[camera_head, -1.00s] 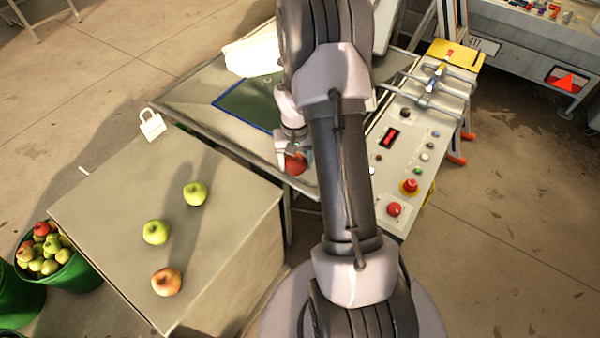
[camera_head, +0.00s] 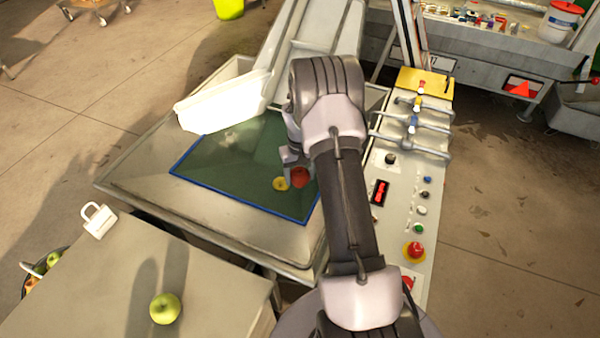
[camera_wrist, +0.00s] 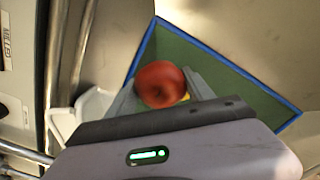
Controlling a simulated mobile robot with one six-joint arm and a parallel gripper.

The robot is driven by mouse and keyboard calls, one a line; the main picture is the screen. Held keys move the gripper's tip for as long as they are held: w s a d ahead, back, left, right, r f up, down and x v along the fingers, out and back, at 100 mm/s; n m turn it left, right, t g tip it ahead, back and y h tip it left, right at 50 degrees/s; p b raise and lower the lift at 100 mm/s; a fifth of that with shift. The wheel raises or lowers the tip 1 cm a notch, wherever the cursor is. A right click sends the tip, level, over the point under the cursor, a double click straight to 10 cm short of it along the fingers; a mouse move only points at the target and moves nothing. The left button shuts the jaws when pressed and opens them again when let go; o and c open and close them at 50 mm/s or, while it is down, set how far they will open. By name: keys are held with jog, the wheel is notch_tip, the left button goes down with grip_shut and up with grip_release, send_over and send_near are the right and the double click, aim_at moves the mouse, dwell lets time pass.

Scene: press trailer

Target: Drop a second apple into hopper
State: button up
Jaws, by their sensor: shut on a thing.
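My gripper (camera_head: 298,172) is shut on a red apple (camera_head: 299,178). In the wrist view the red apple (camera_wrist: 160,82) sits between the two grey fingers (camera_wrist: 166,92). The hopper (camera_head: 142,186) is a wide metal tray with sloping sides and a green, blue-edged middle (camera_head: 225,185). The held apple is over the right part of this green area; its height above it is hard to tell. A yellow apple (camera_head: 280,184) shows in the hopper just left of the held one. In the wrist view it is mostly hidden behind the red apple and a finger.
A white chute (camera_head: 225,104) stands over the hopper's far side. A control panel (camera_head: 395,225) with buttons and hoses is at the right.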

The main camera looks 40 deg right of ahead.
aim_at(300, 170)
jog(key=shift+f, duration=0.75)
jog(key=o, duration=1.6)
jog(key=shift+r, duration=0.1)
notch_tip(300, 170, up, 17)
jog(key=p, duration=0.5)
jog(key=shift+r, duration=0.2)
